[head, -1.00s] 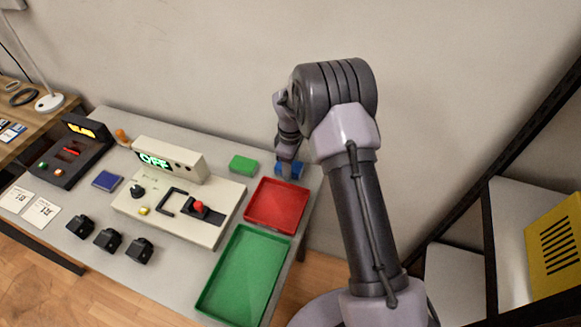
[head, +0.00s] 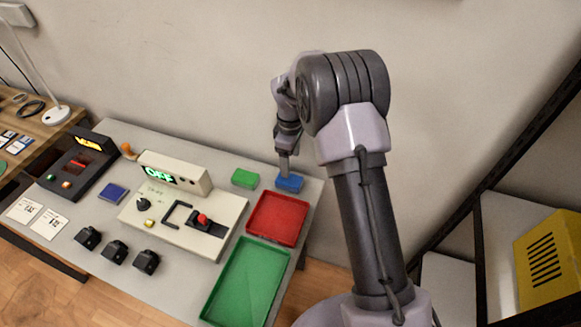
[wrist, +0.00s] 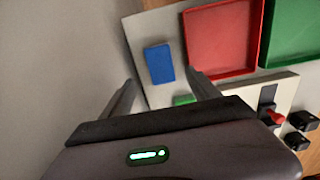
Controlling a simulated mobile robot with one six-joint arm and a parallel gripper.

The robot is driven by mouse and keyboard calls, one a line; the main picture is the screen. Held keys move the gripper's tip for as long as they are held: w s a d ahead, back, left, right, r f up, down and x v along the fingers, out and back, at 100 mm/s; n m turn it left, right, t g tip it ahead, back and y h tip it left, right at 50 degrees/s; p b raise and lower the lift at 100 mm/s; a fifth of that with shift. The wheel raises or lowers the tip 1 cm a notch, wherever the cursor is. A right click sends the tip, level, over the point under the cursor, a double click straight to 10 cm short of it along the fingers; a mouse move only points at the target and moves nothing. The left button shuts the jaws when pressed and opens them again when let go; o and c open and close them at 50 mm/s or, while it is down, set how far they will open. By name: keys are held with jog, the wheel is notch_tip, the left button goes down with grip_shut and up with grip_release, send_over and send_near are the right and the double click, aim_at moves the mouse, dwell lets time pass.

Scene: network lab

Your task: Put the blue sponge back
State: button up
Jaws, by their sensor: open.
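The blue sponge (head: 289,183) lies flat on the grey table at its back right, behind the red tray (head: 277,218). In the wrist view the blue sponge (wrist: 158,63) lies beyond the fingertips, with bare table around it. My gripper (head: 285,173) is just above the sponge in the head view, with one fingertip overlapping its edge in the picture. In the wrist view my gripper (wrist: 163,88) has its fingers apart with nothing between them. Part of the green block (wrist: 185,100) is hidden behind the gripper there.
The green block (head: 244,178) lies left of the sponge. A green tray (head: 246,281) is in front of the red one. A beige device (head: 190,222), a flat dark-blue square (head: 113,193) and several black blocks (head: 115,251) occupy the left. A shelf with a yellow box (head: 550,262) stands right.

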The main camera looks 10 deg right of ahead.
jog(key=s+a+r+m+t+y, duration=0.15)
jog(key=s+r+m, duration=0.25)
jog(key=s+r, duration=0.55)
jog(key=s+a+r+m+t+h, duration=0.15)
jog(key=s+r+m, duration=0.3)
jog(key=r, duration=1.05)
jog(key=s+a+r+m+t+y, duration=0.1)
jog(key=s+m, duration=0.6)
jog(key=s, duration=1.1)
jog(key=shift+a+r+t+y, duration=0.15)
jog(key=shift+r+t+y, duration=0.25)
jog(key=shift+t, duration=0.5)
